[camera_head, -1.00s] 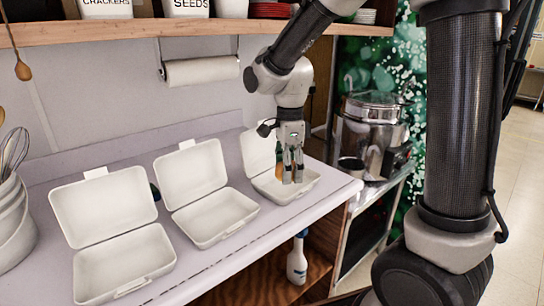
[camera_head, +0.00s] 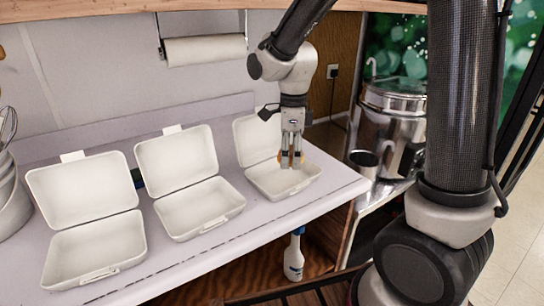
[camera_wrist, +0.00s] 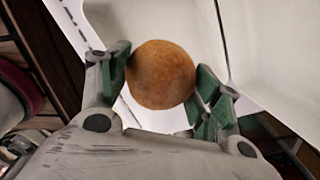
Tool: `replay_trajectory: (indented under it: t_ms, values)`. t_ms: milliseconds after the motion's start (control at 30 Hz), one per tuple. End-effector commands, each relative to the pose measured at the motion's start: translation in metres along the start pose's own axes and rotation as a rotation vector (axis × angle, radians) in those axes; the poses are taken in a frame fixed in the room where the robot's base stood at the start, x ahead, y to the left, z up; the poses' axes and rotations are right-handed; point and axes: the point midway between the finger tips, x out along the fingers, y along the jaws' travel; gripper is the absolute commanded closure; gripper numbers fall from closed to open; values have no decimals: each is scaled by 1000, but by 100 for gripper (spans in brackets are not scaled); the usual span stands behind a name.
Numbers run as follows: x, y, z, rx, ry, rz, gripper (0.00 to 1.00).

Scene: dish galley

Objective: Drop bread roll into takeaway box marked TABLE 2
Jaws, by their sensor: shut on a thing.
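My gripper (camera_head: 291,163) is shut on a round brown bread roll (camera_wrist: 160,74), which shows plainly between the green finger pads in the wrist view. In the head view the roll is mostly hidden by the fingers. The gripper is above the open right takeaway box (camera_head: 284,184), with the fingertips pointing down at its tray. The middle takeaway box (camera_head: 200,207) and left takeaway box (camera_head: 95,250) also stand open, with their lids tilted back, and look empty. I cannot see a TABLE 2 marking on any box.
The boxes stand in a row on a pale counter (camera_head: 325,195). A paper towel roll (camera_head: 205,50) hangs on the wall behind. A steel pot (camera_head: 390,115) stands to the right. A spray bottle (camera_head: 294,258) is on the shelf below. White utensil crocks are at the left edge.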

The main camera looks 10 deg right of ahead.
Motion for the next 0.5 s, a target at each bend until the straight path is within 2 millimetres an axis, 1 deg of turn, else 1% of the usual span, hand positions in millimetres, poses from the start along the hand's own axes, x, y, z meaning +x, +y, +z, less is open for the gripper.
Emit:
replay_trajectory:
  t_ms: [33,100,233,333,500]
  values:
    - [8,1,-1,0,3,4,53]
    - [16,1,0,-1,3,3,53]
    - [30,0,0,-1,2,2,53]
    - [37,1,0,-1,2,2,53]
    - [41,0,0,-1,0,0,53]
